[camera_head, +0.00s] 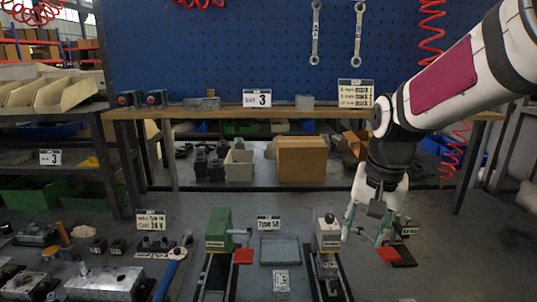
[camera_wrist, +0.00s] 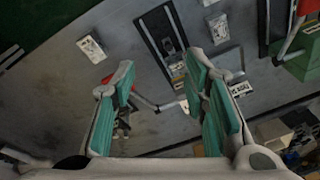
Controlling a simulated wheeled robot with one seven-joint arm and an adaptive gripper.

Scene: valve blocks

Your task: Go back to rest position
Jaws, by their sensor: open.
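My gripper (camera_head: 370,228) hangs from my arm at the right of the head view, pointing down over the grey worktable (camera_head: 185,215). Its two teal-lined fingers are apart in the wrist view (camera_wrist: 160,72), with nothing clasped between them. In the head view it is just right of a white block (camera_head: 328,236) on a dark rail. A red piece (camera_head: 388,255) on a dark plate shows below the fingers. Whether the fingers touch anything cannot be told. A green block (camera_head: 218,231) with a red handle piece (camera_head: 243,257) stands further left.
A grey tray (camera_head: 280,251) lies between the green and white blocks. A wooden shelf (camera_head: 215,113) with signs and a blue pegboard (camera_head: 240,50) stand behind. Bare table shows behind the blocks.

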